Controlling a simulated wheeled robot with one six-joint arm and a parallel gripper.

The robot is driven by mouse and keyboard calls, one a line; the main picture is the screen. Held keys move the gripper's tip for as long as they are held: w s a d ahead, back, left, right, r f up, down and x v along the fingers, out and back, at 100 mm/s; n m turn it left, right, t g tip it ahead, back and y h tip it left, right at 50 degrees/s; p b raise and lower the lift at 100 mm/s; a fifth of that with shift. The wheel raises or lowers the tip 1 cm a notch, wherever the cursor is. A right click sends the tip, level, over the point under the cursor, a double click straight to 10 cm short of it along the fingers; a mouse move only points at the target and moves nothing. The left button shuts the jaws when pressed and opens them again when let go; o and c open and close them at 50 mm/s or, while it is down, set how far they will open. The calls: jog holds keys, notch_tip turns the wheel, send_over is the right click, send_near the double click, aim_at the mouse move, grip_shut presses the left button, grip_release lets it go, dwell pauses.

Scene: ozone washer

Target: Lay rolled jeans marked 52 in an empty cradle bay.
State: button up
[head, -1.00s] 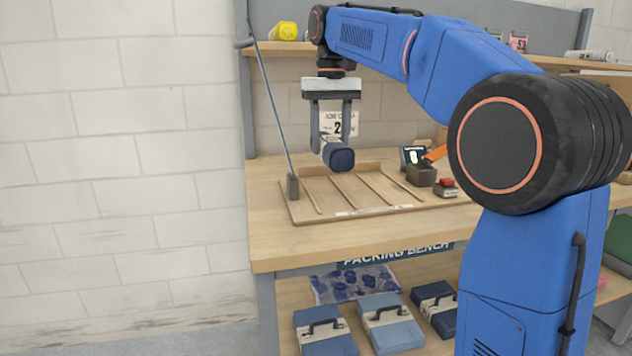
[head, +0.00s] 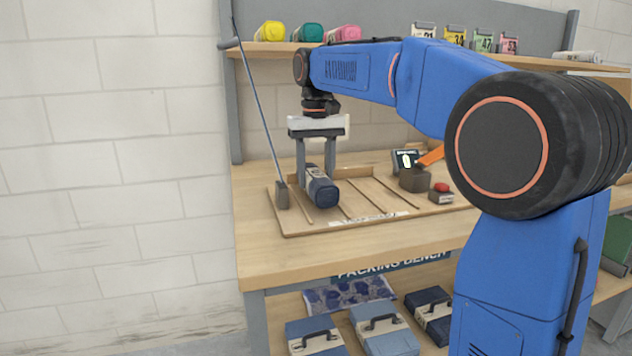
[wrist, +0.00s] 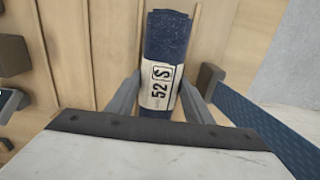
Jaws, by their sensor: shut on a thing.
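The rolled jeans (head: 321,192) are a dark blue roll with a pale band; the wrist view shows "52 S" on the band of the roll (wrist: 168,35). My gripper (head: 317,178) is shut on the roll, one finger on each side, and points straight down. The wooden cradle (head: 300,230) lies on the bench with thin dividers. The roll is low over its left part, lying roughly along the dividers. I cannot tell whether it touches the cradle floor. The bays to the right of the roll look empty.
A thin slanted pole on a dark block (head: 282,195) stands at the cradle's left edge, close to my gripper. Dark boxes (head: 414,179) and a red button (head: 441,188) stand to the right. Coloured rolls (head: 270,31) lie on the shelf above.

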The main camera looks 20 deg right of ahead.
aim_at(316, 173)
jog(key=shift+f, duration=0.85)
jog(key=shift+f, duration=0.1)
jog(key=o, duration=1.3)
notch_tip(316, 173, up, 12)
jog(key=shift+r, duration=0.1)
